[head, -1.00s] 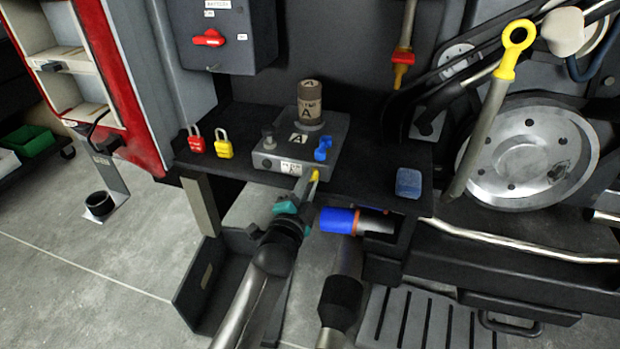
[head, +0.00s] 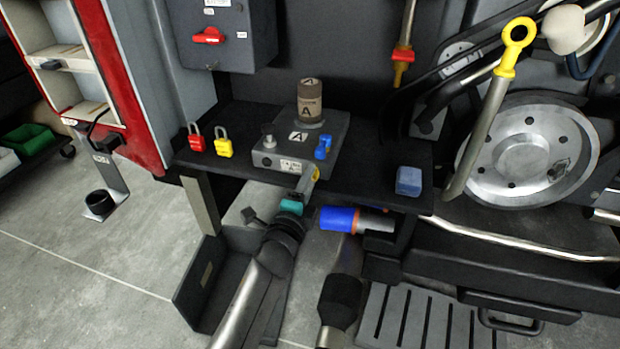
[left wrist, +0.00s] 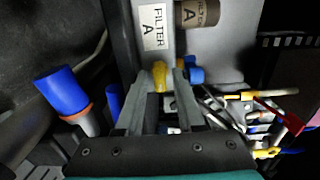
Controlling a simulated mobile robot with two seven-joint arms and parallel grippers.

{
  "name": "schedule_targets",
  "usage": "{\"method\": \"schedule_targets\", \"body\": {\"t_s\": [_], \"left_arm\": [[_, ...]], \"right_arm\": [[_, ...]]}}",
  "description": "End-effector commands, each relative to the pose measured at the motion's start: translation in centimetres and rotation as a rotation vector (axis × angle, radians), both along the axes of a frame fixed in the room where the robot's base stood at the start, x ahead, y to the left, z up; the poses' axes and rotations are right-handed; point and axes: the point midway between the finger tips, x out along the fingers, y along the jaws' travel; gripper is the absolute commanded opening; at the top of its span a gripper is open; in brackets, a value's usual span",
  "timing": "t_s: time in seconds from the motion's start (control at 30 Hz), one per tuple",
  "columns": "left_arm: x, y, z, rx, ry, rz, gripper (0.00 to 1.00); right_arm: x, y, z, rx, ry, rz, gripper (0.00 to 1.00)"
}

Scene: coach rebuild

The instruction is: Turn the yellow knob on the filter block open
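The filter block (head: 272,163) is a grey box marked A on the dark shelf. Its yellow knob (head: 317,173) is at its front right side. My left gripper (head: 307,185) reaches up to it from below. In the left wrist view, the yellow knob (left wrist: 160,76) lies between the tips of the left gripper's two grey fingers (left wrist: 162,72), which look closed on its sides. A white label reading FILTER A (left wrist: 154,27) shows just beyond. The knob's base is partly hidden.
A brown canister (head: 310,101) and blue valve handle (head: 322,147) are on the block. Red (head: 196,142) and yellow (head: 223,147) padlocks stand left; a blue block (head: 409,181) lies right.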

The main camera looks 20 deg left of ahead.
Motion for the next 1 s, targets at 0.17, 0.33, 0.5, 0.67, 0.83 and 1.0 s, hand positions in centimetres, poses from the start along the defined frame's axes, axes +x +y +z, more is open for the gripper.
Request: {"method": "schedule_targets", "body": {"t_s": [0.17, 0.33, 0.5, 0.67, 0.83, 1.0], "left_arm": [[0.0, 0.0, -0.1, -0.002, 0.001, 0.001, 0.58], [0.0, 0.1, -0.2, -0.002, 0.005, 0.001, 0.60], [-0.1, 0.1, -0.4, -0.003, 0.008, 0.002, 0.60], [-0.9, 0.1, -0.5, -0.004, 0.013, 0.003, 0.60], [-2.7, 0.2, -0.5, -0.003, 0.016, 0.004, 0.60], [-4.4, 0.2, -0.3, -0.005, 0.011, 0.003, 0.60]], "right_arm": [[0.0, 0.0, 0.0, 0.000, 0.000, 0.000, 0.50], [0.0, 0.0, 0.0, 0.000, 0.000, 0.000, 0.50], [0.0, 0.0, 0.0, 0.000, 0.000, 0.000, 0.50], [0.0, 0.0, 0.4, 0.000, 0.000, 0.000, 0.50], [0.0, 0.0, 1.1, 0.000, 0.000, 0.000, 0.50], [0.0, 0.0, 1.6, 0.000, 0.000, 0.000, 0.50]]}}
